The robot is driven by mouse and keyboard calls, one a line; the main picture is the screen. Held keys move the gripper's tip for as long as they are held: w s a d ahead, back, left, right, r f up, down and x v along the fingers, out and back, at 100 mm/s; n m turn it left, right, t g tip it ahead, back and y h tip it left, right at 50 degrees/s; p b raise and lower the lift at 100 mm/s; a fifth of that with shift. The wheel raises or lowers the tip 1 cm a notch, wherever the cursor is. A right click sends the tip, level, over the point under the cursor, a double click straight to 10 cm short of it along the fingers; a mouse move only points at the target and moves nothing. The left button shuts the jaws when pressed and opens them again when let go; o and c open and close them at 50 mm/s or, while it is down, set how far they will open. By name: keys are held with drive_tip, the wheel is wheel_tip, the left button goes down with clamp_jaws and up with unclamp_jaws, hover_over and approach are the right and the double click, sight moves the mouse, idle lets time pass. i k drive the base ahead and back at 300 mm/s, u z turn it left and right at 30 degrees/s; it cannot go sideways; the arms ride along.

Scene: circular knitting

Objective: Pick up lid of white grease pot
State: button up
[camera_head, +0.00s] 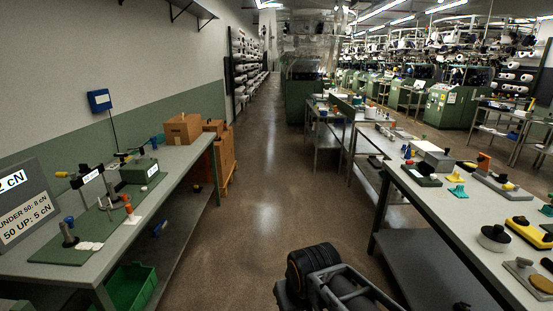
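A round whitish pot with a dark knob on top (494,237) stands on the right-hand table. It looks like the white grease pot with its lid on, but it is too small to be sure. Part of my own arm shows at the bottom middle, over the floor and left of the right-hand table. My gripper's fingers do not show, so nothing can be seen in them.
The right-hand table (425,195) also bears a yellow-and-black tool (528,232), a teal piece (457,191) and several other parts near the pot. A workbench (175,165) with boxes runs along the left wall. The aisle floor (265,190) between is clear.

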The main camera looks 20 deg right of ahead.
sight(496, 233)
drive_tip(key=z, duration=1.15)
drive_tip(key=i, duration=1.25)
drive_tip(key=z, duration=1.4)
drive_tip(key=i, duration=0.7)
drive_tip(key=z, duration=0.1)
